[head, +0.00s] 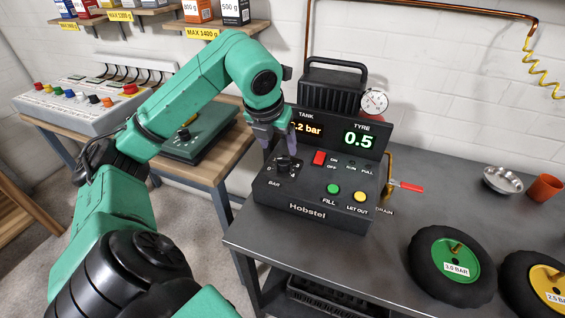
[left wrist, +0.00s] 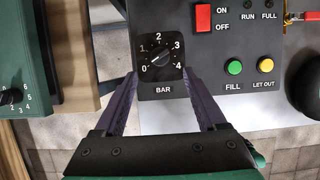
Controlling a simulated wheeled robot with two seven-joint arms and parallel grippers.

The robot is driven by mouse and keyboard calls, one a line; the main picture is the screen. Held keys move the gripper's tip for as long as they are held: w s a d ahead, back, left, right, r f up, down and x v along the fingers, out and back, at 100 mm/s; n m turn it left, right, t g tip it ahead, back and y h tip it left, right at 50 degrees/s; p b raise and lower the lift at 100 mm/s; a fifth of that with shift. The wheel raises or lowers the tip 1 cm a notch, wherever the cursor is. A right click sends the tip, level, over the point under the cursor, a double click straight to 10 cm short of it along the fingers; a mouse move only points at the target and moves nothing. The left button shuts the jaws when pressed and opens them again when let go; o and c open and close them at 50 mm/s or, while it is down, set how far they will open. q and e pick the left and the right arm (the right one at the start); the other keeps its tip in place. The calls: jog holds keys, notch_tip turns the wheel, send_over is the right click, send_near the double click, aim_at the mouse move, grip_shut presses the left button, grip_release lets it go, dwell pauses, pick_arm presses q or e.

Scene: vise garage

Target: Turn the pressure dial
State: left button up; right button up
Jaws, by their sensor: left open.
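The pressure dial (left wrist: 158,57) is a small black knob on a square black plate marked 0 to 4, with BAR below. Its pale mark seems to point lower left, near the 0 to 1 side. In the head view the dial (head: 289,165) sits at the left of the black Hobstel console (head: 322,205). My left gripper (head: 274,144) is above and behind the dial there, partly hiding it. In the left wrist view my open left gripper (left wrist: 159,76) has a finger at either side of the plate's lower part, with nothing between them. Contact cannot be told. My right gripper is not in view.
The console has a red switch (head: 319,158), a green FILL button (head: 333,188) and a yellow LET OUT button (head: 360,196). The TYRE display (head: 358,140) reads 0.5; TANK is partly hidden. A red-handled drain lever (head: 410,187), metal bowl (head: 502,180) and wheels (head: 451,265) stand right.

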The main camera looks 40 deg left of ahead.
aim_at(283, 159)
pick_arm(q)
jog(key=x, duration=0.8)
grip_shut()
